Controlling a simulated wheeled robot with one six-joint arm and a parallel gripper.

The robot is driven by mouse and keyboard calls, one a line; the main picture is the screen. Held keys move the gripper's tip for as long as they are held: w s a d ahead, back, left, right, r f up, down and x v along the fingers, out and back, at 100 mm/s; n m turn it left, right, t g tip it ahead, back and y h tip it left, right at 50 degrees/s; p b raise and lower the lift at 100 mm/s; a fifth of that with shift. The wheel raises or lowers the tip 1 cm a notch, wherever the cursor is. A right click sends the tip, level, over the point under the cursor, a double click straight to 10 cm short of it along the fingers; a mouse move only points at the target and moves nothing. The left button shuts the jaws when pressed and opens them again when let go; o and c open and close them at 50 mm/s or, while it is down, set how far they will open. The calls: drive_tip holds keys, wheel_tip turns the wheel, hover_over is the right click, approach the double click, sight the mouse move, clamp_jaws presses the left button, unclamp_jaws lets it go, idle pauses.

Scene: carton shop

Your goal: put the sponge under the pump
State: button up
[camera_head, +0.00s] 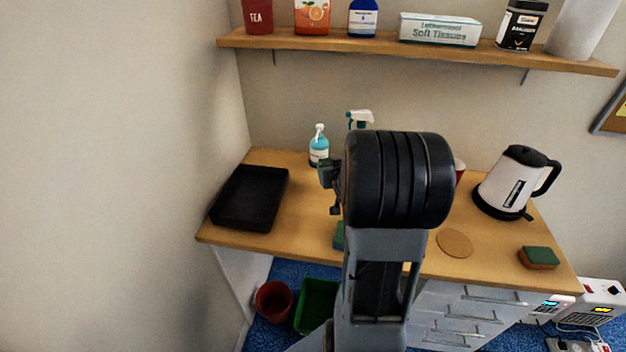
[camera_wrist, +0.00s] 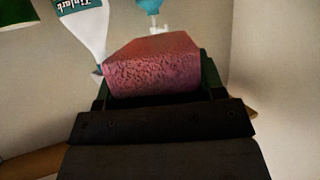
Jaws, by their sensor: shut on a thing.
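My gripper (camera_wrist: 157,82) is shut on a pinkish-red sponge (camera_wrist: 152,68), which fills the space between the fingers in the wrist view. In the head view my gripper (camera_head: 329,186) is small at the left of my arm, and the held sponge cannot be made out there. The pump bottle (camera_head: 319,148), pale blue with a white head, stands at the back of the counter, just beyond my gripper. In the wrist view a blue bottle with a white head (camera_wrist: 150,7) shows beyond the sponge, apart from it in the picture.
A spray bottle (camera_head: 360,119) stands behind my arm. A black tray (camera_head: 249,198) lies at left. A green-and-brown sponge (camera_head: 538,258), round cork mat (camera_head: 454,243) and kettle (camera_head: 508,184) are at right. A green block (camera_head: 339,236) is partly hidden. A shelf (camera_head: 400,53) hangs above.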

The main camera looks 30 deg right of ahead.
drive_tip(key=f+b, duration=0.3)
drive_tip(key=f, duration=0.1)
drive_tip(key=shift+w+a, duration=0.15)
drive_tip(key=shift+w, duration=0.2)
drive_tip(key=w+d+p, duration=0.2)
drive_tip(key=w+d, duration=0.1)
drive_tip(key=w, duration=0.5)
drive_tip(key=w+d+p, duration=0.3)
drive_tip(key=w, duration=0.5)
drive_tip(key=shift+w+d, duration=0.25)
drive_tip(key=shift+w, duration=0.05)
drive_tip(key=shift+f, duration=0.3)
drive_tip(key=shift+f+b, duration=0.4)
drive_tip(key=shift+b, duration=0.25)
drive_tip(key=o, duration=0.9)
drive_tip(key=shift+r, duration=0.1)
drive_tip(key=shift+r, duration=0.15)
